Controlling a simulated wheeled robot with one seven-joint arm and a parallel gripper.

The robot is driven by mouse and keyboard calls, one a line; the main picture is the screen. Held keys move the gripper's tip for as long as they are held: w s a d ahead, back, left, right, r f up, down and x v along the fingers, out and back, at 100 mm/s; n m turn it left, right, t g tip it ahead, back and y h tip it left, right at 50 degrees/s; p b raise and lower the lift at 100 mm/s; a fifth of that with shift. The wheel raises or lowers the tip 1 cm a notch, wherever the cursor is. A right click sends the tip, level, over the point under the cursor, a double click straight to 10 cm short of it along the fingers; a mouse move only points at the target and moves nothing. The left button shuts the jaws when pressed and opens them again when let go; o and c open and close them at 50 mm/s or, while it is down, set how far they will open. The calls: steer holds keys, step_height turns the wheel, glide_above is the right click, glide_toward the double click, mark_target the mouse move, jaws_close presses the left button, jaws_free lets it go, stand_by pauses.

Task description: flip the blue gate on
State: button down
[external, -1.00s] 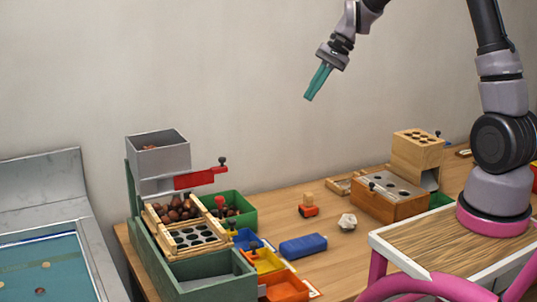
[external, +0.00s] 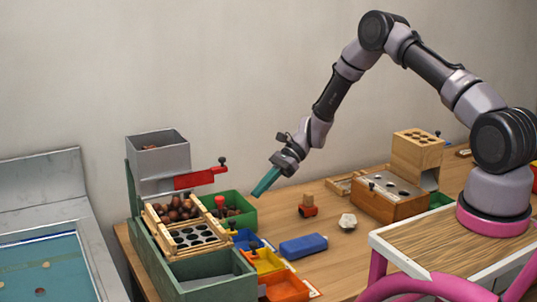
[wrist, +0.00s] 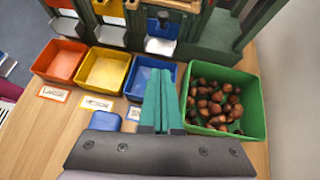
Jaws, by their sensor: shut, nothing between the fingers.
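The blue bin (external: 246,238) stands at the front of the green sorting machine (external: 150,235), between the green and yellow bins. In the wrist view the blue bin (wrist: 140,78) lies just beyond my fingertips. A pale chute with a dark-knobbed gate (wrist: 163,20) stands behind that bin; its exact setting is unclear. In the external view the gate at the blue bin is small and partly hidden. My gripper (external: 258,191) has teal fingers, shut and empty, pointing down-left above the bins. It also shows in the wrist view (wrist: 160,75), apart from the gate.
The green bin (wrist: 257,90) of chestnuts is right of my fingers in the wrist view. Yellow (wrist: 98,72) and orange (wrist: 58,62) bins are to the left. A red lever (external: 200,178) juts from the machine. A blue block (external: 303,245) lies on the table.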

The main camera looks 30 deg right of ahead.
mark_target(213, 212)
steer(key=shift+a+f, duration=0.15)
steer(key=shift+f, duration=0.05)
steer(key=s+a+f, duration=0.1)
steer(key=a+f, duration=0.1)
steer(key=a, duration=0.9)
steer(key=shift+s+f, duration=0.4)
steer(key=shift+r, duration=2)
steer(key=shift+f, duration=0.1)
